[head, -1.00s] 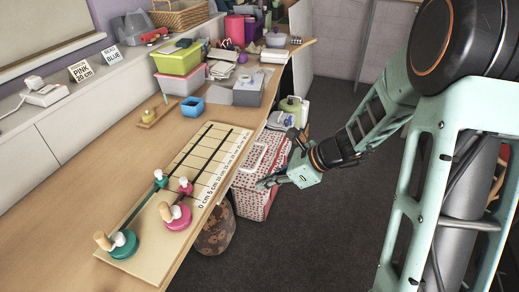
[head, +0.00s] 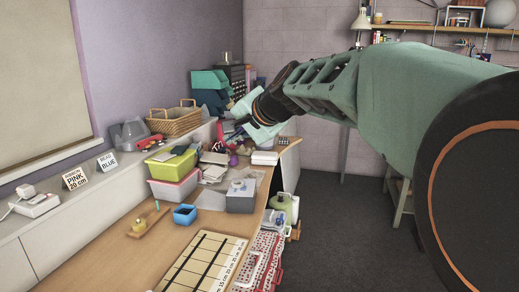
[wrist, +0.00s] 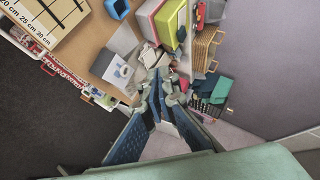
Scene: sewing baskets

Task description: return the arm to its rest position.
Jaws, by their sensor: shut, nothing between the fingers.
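My arm reaches across the right side of the head view, raised above the floor and the far end of the bench. My gripper (head: 240,117) is at its far end, in front of the clutter at the back of the bench, and its fingertips are hard to make out there. In the wrist view my gripper (wrist: 160,88) is shut with nothing in it. Its fingers point over the bench items from above, apart from them as far as I can tell.
The dark floor (head: 340,225) to the right is mostly clear.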

